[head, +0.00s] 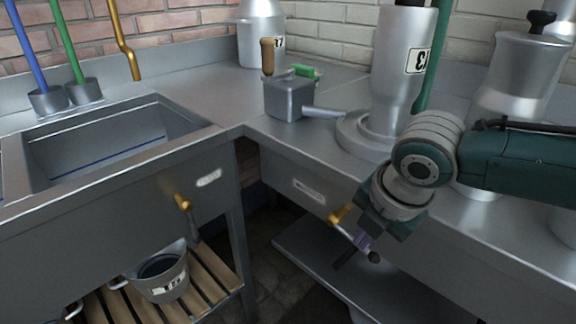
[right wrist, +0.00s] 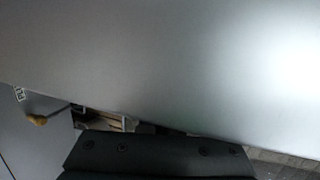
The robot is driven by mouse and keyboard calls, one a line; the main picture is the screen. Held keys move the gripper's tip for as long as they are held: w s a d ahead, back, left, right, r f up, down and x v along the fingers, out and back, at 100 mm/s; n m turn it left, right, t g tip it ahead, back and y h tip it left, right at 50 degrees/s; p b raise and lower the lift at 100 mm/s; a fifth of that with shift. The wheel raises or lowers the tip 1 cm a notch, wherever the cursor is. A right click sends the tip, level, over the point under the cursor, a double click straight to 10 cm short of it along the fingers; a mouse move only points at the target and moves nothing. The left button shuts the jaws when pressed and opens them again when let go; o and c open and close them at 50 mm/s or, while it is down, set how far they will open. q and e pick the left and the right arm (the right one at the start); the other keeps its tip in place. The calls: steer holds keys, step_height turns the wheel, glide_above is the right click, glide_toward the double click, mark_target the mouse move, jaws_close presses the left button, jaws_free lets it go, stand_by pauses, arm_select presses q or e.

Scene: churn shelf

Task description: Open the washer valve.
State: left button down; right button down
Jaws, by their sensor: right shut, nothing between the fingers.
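A brass-coloured valve handle (head: 340,213) shows below the front of the right bench, beside my right gripper (head: 357,250). Its silver stem runs down behind the gripper, and part of the valve is hidden. My right gripper is shut and empty, pointing down in front of the bench. I cannot tell whether it touches the valve. A second brass handle (head: 182,202) is on the sink front; I cannot tell which is the washer valve. A brass handle also shows at the left of the right wrist view (right wrist: 38,119). My left gripper is not in view.
A churn (head: 402,75) stands on a round base (head: 352,142) on the right bench. A grey box (head: 288,98) with a wooden handle stands behind. A bucket (head: 160,277) sits on a slatted shelf under the sink (head: 100,145). A low metal shelf (head: 330,275) lies beneath the gripper.

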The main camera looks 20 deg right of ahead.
steer(key=shift+s+f+t, duration=0.1)
steer(key=shift+f+t, duration=0.6)
steer(key=shift+f, duration=0.15)
steer(key=s+d+p+v, duration=0.1)
steer(key=p+v, duration=0.8)
steer(key=v, duration=0.5)
steer(key=shift+s+f, duration=0.25)
steer(key=shift+f, duration=0.15)
steer(key=shift+f, duration=0.1)
